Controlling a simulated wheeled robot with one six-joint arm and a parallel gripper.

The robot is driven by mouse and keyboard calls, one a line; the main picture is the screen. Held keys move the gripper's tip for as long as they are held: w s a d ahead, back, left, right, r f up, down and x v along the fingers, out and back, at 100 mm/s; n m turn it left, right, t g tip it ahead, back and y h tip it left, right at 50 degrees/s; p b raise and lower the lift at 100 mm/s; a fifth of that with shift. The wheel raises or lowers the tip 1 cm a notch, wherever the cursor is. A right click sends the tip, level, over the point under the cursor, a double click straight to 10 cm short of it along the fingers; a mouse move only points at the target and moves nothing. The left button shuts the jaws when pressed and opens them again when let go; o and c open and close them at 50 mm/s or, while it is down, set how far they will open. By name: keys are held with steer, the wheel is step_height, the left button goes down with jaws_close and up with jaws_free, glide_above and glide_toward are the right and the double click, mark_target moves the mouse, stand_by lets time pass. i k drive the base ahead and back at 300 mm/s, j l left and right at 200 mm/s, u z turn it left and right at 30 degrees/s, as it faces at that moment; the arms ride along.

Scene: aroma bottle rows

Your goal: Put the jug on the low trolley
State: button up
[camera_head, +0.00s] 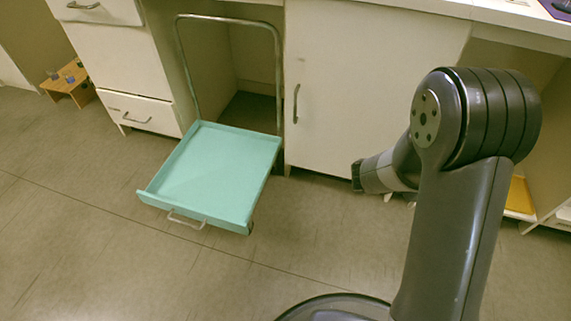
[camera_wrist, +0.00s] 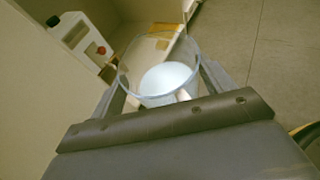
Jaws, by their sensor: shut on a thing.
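The jug (camera_wrist: 150,83) is a clear, wide-mouthed vessel with something white inside, seen in the wrist view. My gripper (camera_wrist: 165,90) is shut on it, one finger on each side. In the head view my arm covers the jug and most of the gripper, to the right of the trolley. The low trolley (camera_head: 215,175) has a flat turquoise deck with a low rim and a tall metal push handle at the back. Its deck is empty, and the jug is apart from it.
White cabinets (camera_head: 360,80) and drawers (camera_head: 115,60) stand behind and beside the trolley. A small wooden stand (camera_head: 68,82) with little items is at the far left. A yellow board (camera_head: 519,196) lies low at the right. The floor (camera_head: 120,260) in front is clear.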

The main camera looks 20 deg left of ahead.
mark_target(213, 183)
steer(key=j+u, duration=0.1)
steer(key=u, duration=0.3)
steer(key=i+u, duration=0.15)
steer(key=u, duration=0.2)
steer(key=i+j+u, duration=0.1)
steer(key=u, duration=0.3)
